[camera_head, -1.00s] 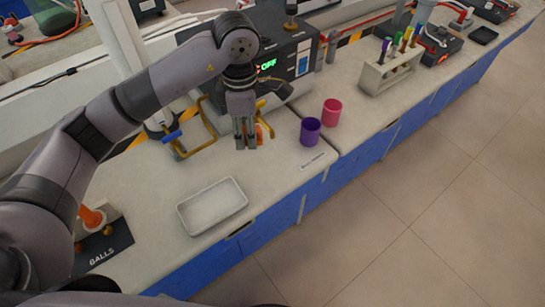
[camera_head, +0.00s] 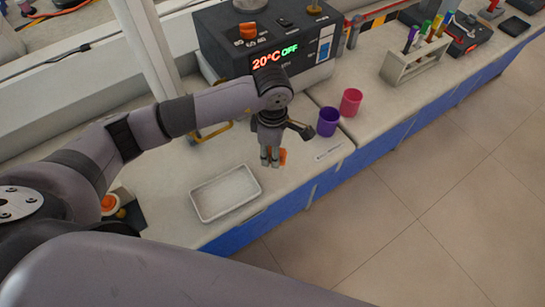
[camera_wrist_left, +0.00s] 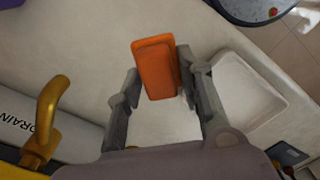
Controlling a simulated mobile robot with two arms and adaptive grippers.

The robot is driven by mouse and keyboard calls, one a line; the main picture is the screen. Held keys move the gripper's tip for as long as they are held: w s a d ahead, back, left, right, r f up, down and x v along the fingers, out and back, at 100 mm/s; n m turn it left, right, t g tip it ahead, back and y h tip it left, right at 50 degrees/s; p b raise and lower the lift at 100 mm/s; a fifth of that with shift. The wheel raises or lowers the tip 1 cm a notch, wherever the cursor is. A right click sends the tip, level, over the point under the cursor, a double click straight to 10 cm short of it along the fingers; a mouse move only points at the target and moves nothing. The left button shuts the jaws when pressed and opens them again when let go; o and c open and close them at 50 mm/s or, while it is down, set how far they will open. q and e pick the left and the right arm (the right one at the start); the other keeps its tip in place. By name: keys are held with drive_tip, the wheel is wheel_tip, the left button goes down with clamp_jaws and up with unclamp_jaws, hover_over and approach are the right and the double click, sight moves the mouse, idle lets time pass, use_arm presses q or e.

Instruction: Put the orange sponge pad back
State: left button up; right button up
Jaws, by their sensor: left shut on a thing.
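The orange sponge pad (camera_wrist_left: 155,68) is between the fingers of my left gripper (camera_wrist_left: 155,88) in the left wrist view, close against the right finger. In the head view my left gripper (camera_head: 268,162) points down over the white bench, shut on the pad, and a bit of the pad (camera_head: 283,156) shows beside the fingertips. A shallow white tray (camera_head: 199,211) lies left of and nearer than the gripper; it also shows in the wrist view (camera_wrist_left: 278,72). Whether the pad touches the bench is unclear. My right gripper is not in view.
A purple cup (camera_head: 328,121) and a pink cup (camera_head: 351,102) stand right of the gripper. A black heater box (camera_head: 225,42) stands behind. A yellow tap (camera_wrist_left: 46,115) is near the drain. The bench's front edge is close.

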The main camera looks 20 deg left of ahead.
use_arm(q)
drive_tip(key=shift+f, duration=0.6)
wheel_tip(320, 180, down, 3)
drive_tip(key=shift+f+p, duration=0.15)
drive_tip(key=shift+p, duration=0.2)
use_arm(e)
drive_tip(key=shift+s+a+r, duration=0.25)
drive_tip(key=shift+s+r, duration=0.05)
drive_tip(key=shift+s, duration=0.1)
use_arm(q)
drive_tip(key=shift+f, duration=0.25)
drive_tip(key=o, duration=1.1)
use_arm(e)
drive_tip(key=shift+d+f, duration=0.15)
use_arm(q)
drive_tip(key=shift+r, duration=0.15)
